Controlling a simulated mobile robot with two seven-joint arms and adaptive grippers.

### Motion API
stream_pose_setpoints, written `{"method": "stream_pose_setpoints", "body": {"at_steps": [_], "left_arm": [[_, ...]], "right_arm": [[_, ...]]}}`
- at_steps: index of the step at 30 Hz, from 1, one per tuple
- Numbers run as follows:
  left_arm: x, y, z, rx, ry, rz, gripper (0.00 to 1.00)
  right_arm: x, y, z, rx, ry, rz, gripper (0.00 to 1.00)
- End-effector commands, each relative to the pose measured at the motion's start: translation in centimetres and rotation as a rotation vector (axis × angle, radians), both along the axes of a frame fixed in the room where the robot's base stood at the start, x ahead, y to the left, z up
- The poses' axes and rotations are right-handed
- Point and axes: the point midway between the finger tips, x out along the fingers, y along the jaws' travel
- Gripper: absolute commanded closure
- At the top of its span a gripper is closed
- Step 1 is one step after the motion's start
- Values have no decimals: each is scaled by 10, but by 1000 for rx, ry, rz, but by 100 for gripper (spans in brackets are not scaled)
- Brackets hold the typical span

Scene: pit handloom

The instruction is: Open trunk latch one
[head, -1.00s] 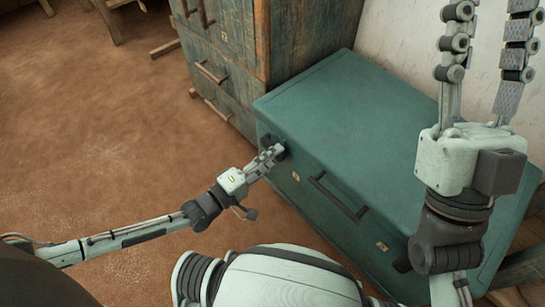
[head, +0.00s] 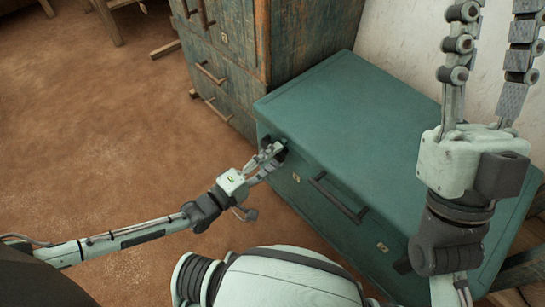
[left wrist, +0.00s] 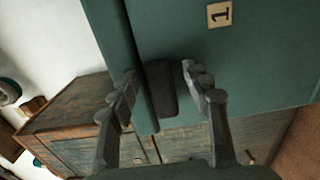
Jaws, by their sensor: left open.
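The green trunk (head: 350,110) stands closed against the wall in the head view. Trunk latch one is a dark tab on the trunk's front; in the left wrist view the latch (left wrist: 160,88) lies between my left fingers, below a label marked 1 (left wrist: 220,14). My left gripper (head: 274,152) is open at the trunk's front, near its left corner, with a finger on each side of the latch; it also shows in the left wrist view (left wrist: 158,80). I cannot tell whether the fingers touch it. My right gripper (head: 490,12) is open, empty and raised at the right.
A dark handle (head: 338,197) is on the trunk's front, with a second label (head: 382,247) and a dark latch (head: 402,264) to its right. A worn wooden cabinet (head: 225,75) stands beside the trunk.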

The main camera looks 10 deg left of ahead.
Motion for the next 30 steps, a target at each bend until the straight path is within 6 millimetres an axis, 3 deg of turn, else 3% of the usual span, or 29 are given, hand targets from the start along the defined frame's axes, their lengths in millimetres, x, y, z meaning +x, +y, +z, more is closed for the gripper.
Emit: {"method": "stream_pose_setpoints", "body": {"at_steps": [5, 18, 30], "left_arm": [[-4, 3, 0, 1, 0, 0, 52], [-57, 38, 0, 2, 1, 0, 52], [-63, 42, 0, 0, 0, 0, 52]], "right_arm": [[1, 0, 1, 3, -2, 0, 60], [0, 0, 0, 0, 0, 0, 60], [0, 0, 0, 0, 0, 0, 60]]}}
